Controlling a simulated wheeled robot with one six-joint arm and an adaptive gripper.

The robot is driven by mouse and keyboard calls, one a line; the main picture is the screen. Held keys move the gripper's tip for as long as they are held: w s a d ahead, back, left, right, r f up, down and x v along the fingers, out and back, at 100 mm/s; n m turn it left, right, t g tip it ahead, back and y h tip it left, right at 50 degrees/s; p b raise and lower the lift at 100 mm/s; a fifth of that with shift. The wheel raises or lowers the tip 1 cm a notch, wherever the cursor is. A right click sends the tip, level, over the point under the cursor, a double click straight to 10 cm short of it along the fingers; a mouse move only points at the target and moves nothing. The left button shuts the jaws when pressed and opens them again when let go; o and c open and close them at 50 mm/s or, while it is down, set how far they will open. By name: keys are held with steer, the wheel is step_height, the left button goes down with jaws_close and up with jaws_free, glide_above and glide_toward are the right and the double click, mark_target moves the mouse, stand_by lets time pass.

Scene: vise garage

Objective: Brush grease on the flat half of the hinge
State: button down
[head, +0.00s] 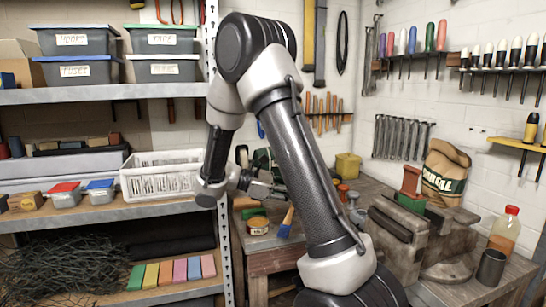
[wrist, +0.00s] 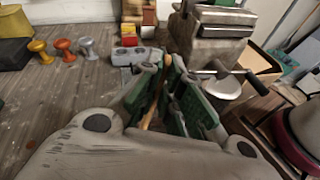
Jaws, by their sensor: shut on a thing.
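My gripper (head: 278,190) is left of the vise, above the bench's left part. In the wrist view its green-padded fingers (wrist: 175,100) are closed around a tan wooden handle (wrist: 153,112). The vise also shows in the wrist view (wrist: 212,50). Its flat half is not clear.
A paper sack (head: 445,173), a bottle (head: 504,230) and a dark cup (head: 491,267) stand around the vise. A yellow box (head: 347,166) and several small knobs (wrist: 63,47) are at the back. A shelf unit (head: 110,220) with bins stands left.

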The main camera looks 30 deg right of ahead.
steer(key=w+r+n+t+h, duration=0.2)
steer(key=w+r+n+t, duration=0.4)
steer(key=w+r, duration=0.4)
step_height(320, 180, down, 7)
steer(key=m, duration=0.1)
steer(key=shift+w+a+t, duration=0.3)
steer(key=shift+w+t, duration=0.1)
steer(key=shift+f, duration=0.5)
stand_by(1.0)
step_height(320, 180, up, 7)
stand_by(0.8)
stand_by(0.6)
